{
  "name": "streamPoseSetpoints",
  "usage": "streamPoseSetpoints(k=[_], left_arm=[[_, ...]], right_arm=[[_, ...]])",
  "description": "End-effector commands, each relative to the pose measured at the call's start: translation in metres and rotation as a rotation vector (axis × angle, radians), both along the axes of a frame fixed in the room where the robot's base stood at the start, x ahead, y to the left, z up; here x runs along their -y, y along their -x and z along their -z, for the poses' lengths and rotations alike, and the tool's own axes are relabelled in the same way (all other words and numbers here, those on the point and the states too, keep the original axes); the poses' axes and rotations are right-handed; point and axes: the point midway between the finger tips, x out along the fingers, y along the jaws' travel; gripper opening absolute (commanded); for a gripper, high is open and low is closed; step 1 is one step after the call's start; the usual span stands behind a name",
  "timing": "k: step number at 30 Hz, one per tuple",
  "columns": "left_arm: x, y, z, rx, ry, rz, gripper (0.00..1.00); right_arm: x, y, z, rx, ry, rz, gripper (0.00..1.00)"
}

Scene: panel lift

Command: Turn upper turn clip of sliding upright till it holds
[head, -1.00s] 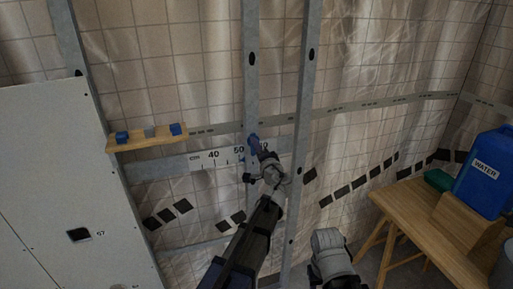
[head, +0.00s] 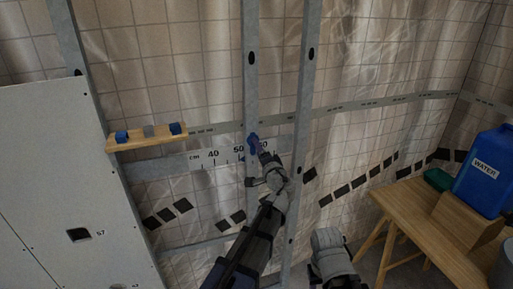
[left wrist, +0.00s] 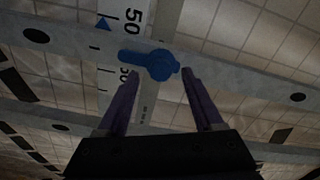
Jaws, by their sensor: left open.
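The upper turn clip (left wrist: 163,66) is blue, with a round hub and a lever. It sits on the grey metal upright (left wrist: 230,80), which is also in the head view (head: 251,80). In the left wrist view the lever points left, roughly along the upright. My left gripper (left wrist: 161,76) is open, its fingertips on either side of the hub side of the clip, with no visible grip. In the head view the clip (head: 253,139) shows just beyond my left gripper (head: 264,153).
A white rail with a cm scale (head: 175,167) crosses behind the upright. A second upright (head: 304,90) stands close to the right. A pale panel (head: 60,180) and a small wooden shelf (head: 150,140) are at left. A wooden table (head: 410,205) with a blue water can (head: 485,180) is at right.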

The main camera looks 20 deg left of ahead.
Motion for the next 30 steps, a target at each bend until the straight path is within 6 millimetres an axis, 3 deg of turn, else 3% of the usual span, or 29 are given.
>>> streamPoseSetpoints(k=[3,9,23,26,30], left_arm=[[0.012,0.021,0.0,0.0,0.0,0.002,0.68],[0.026,0.04,0.0,0.0,0.001,0.001,0.68],[0.03,0.045,0.001,-0.001,0.003,-0.002,0.68],[0.027,0.053,0.009,-0.019,0.043,-0.024,0.68],[0.019,0.086,0.048,-0.117,0.209,-0.12,0.68]], right_arm=[[0.0,0.0,0.0,0.0,0.0,0.0,0.5],[0.0,0.0,0.0,0.0,0.0,0.0,0.5],[0.0,0.0,0.0,0.0,0.0,0.0,0.5],[0.0,0.0,0.0,0.0,0.0,0.0,0.5],[0.0,0.0,0.0,0.0,0.0,0.0,0.5]])
